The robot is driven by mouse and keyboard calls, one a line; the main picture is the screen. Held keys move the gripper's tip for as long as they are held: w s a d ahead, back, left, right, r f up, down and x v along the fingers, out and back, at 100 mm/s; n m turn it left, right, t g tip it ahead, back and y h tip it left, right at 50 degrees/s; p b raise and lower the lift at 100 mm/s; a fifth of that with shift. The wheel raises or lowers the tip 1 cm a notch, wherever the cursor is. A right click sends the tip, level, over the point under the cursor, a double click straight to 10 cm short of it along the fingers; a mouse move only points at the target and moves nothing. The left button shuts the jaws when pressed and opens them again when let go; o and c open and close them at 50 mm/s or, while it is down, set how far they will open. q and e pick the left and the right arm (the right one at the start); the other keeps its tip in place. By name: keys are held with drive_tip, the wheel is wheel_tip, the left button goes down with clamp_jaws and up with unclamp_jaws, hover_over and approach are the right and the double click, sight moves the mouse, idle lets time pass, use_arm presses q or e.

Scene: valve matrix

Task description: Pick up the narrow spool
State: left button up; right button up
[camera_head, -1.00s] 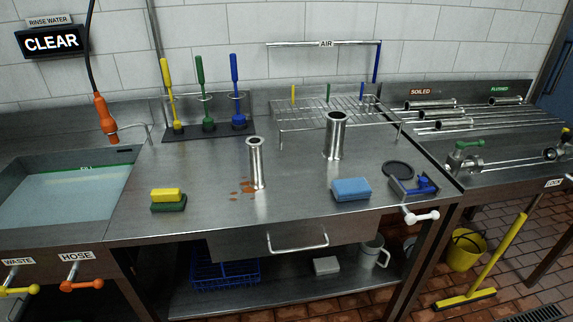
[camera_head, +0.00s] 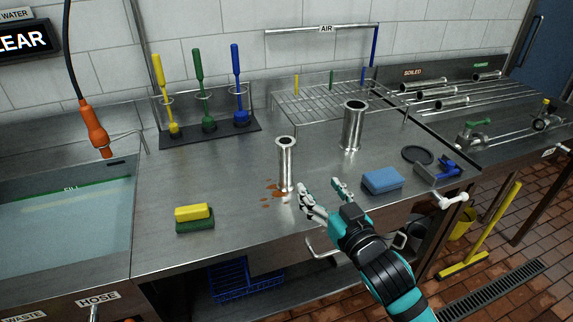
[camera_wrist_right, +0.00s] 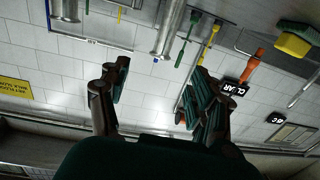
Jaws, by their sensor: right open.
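The narrow spool (camera_head: 286,166) is a slim, shiny metal tube with flanged ends, standing upright on the steel worktop (camera_head: 235,190). Orange-brown stains lie at its foot. My right gripper (camera_head: 323,189) is open and empty over the front of the worktop, to the right of and nearer than the narrow spool, apart from it. The right wrist view shows the open fingers (camera_wrist_right: 160,76) with a metal spool (camera_wrist_right: 169,30) beyond them, upside down; I cannot tell for certain which spool it is. The wider spool (camera_head: 353,126) stands farther back to the right. My left gripper is out of view.
A blue sponge (camera_head: 382,181) lies just right of my right gripper. A yellow-green sponge (camera_head: 194,218) lies front left. Brushes (camera_head: 203,92) stand in a rack behind, beside a wire rack (camera_head: 325,103). A water-filled sink (camera_head: 70,225) is at left.

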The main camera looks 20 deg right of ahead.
sight(289, 151)
drive_tip(key=w, duration=0.3)
drive_tip(key=w+a+p, duration=0.1)
drive_tip(key=w, duration=0.3)
drive_tip(key=w+r+p, duration=0.1)
drive_tip(key=w, duration=0.3)
drive_tip(key=shift+a, duration=0.2)
drive_tip(key=shift+w+a+f, duration=0.1)
drive_tip(key=shift+w, duration=0.55)
drive_tip(key=w, duration=0.1)
drive_tip(key=w+p, duration=0.1)
drive_tip(key=w, duration=0.3)
drive_tip(key=shift+w+a+f, duration=0.1)
drive_tip(key=shift+a+f, duration=0.05)
drive_tip(key=shift+a, duration=0.25)
drive_tip(key=c, duration=0.4)
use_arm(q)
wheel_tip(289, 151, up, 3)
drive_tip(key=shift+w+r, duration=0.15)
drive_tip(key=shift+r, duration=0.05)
use_arm(e)
clamp_jaws()
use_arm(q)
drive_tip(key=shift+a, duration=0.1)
